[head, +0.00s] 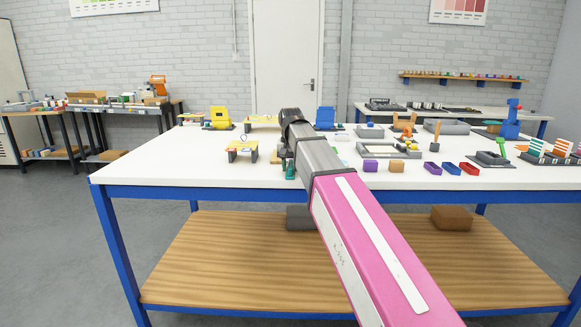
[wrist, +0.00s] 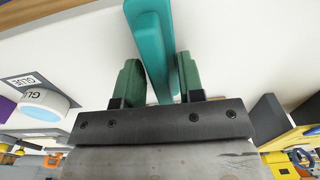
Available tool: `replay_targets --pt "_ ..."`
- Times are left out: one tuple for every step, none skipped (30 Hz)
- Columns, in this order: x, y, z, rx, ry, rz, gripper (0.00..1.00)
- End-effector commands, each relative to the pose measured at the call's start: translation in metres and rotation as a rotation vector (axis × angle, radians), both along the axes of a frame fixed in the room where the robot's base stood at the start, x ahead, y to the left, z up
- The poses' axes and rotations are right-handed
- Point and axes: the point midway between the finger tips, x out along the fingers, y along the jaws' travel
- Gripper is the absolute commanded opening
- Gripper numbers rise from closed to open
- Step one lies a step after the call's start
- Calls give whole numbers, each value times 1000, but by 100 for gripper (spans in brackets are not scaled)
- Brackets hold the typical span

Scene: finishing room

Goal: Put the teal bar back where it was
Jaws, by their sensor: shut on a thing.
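The teal bar (wrist: 153,45) is between the two green fingers of my gripper (wrist: 157,70) in the wrist view. My gripper is shut on it, and the bar reaches out past the fingertips toward the top of the picture. White tabletop shows behind the bar; I cannot tell whether the bar touches it. In the head view my gripper (head: 290,170) is low over the left middle of the white table (head: 190,160), and my arm hides much of what lies behind. The spot the bar came from cannot be made out.
A small yellow-topped stand (head: 242,147) is left of my gripper. A purple block (head: 370,166) and an orange block (head: 397,166) lie to the right, with small trays beyond. The wrist view shows a GLUE label (wrist: 28,82) and a white-and-blue round thing (wrist: 42,106). The table's front left is clear.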

Motion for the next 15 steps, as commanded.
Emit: replay_targets --pt "0 0 0 0 0 0 17" --pt "0 0 0 0 0 0 17" --pt "0 0 -1 0 1 0 17" --pt "0 0 -2 0 1 0 17" --pt "0 0 -3 0 1 0 17" --pt "0 0 -2 0 1 0 49" --pt "0 0 -2 0 1 0 58" --pt "0 0 -2 0 1 0 61" --pt "0 0 -2 0 1 0 61" --pt "0 0 -2 0 1 0 61" --pt "0 0 -2 0 1 0 61" --pt "0 0 -2 0 1 0 61" --pt "0 0 -2 0 1 0 61" --pt "0 0 -2 0 1 0 61" --pt "0 0 -2 0 1 0 61"
